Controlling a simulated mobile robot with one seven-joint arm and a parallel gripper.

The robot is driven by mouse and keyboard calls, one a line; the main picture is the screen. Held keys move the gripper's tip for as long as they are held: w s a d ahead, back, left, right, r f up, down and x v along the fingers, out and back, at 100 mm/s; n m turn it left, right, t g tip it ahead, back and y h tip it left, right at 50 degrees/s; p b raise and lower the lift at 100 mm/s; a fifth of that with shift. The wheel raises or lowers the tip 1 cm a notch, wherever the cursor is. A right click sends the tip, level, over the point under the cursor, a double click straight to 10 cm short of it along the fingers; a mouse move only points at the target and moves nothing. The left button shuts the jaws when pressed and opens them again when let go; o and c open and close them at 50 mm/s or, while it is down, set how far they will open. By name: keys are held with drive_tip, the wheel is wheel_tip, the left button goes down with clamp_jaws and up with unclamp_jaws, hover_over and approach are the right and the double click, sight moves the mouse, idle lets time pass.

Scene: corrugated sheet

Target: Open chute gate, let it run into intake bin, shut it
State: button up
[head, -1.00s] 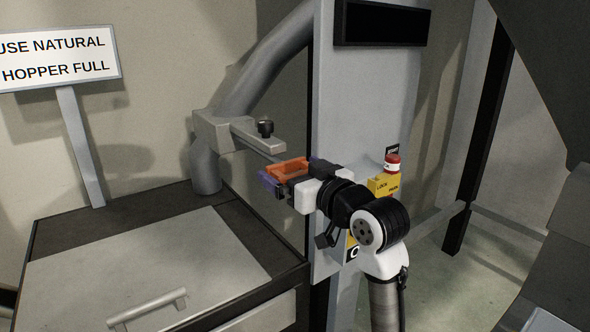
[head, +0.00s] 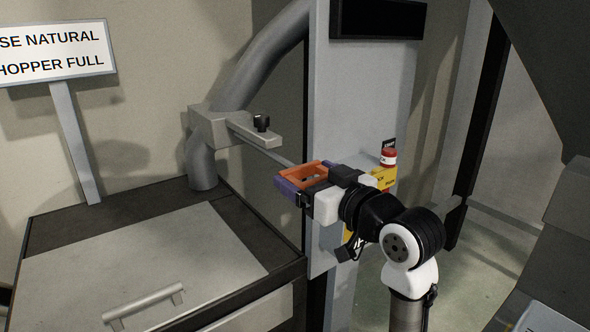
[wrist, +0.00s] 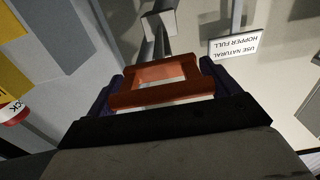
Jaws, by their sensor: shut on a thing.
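My gripper (head: 304,178) is shut on an orange frame-shaped handle (head: 312,166). The wrist view shows the handle (wrist: 155,97) between the two dark blue fingers. A thin rod (head: 276,157) joins the handle to the grey gate block (head: 210,127) on the chute pipe (head: 268,62). A stretch of rod shows between block and handle. The pipe runs down into the back of a dark-rimmed box (head: 60,215), which seems to be the intake bin. Its pale lid (head: 150,255) is down, so its inside is hidden. No flowing material is visible.
A grey column (head: 350,110) stands just behind my gripper, with a yellow control box and red button (head: 388,158). A sign (head: 55,50) stands at the left.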

drive_tip(key=shift+v, duration=0.95)
drive_tip(key=o, duration=1.2)
drive_tip(key=shift+c, duration=0.2)
drive_tip(key=b+v, duration=0.2)
drive_tip(key=v, duration=1.1)
drive_tip(key=shift+s+d, duration=0.2)
drive_tip(key=shift+s, duration=0.1)
